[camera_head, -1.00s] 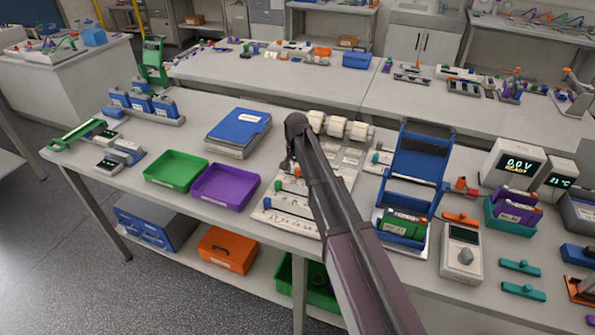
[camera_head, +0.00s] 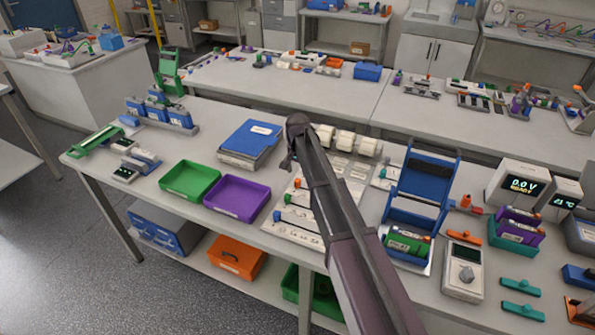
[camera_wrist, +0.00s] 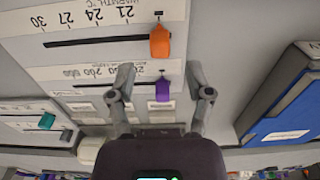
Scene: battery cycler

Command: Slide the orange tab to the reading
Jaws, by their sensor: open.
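The orange tab (camera_wrist: 160,42) sits at the right end of a dark slot on a white panel (camera_wrist: 95,70) in the wrist view. Beside the slot is an upside-down scale marked WARMTH °C, with 21 nearest the tab and higher numbers leftward. In the head view the orange tab (camera_head: 297,183) shows small beside my arm. My gripper (camera_wrist: 160,75) is open and empty, its fingers spread either side of a purple tab (camera_wrist: 162,91) on the neighbouring slot. The orange tab lies beyond the fingertips, apart from them. In the head view my gripper (camera_head: 289,163) is partly hidden by my arm.
A teal tab (camera_wrist: 47,121) is on another panel. A blue folder (camera_wrist: 285,105) lies at the right. In the head view, a purple tray (camera_head: 237,214), a green tray (camera_head: 190,195) and a blue rack (camera_head: 422,190) flank the panel. A display (camera_head: 522,186) reads 0.0 V.

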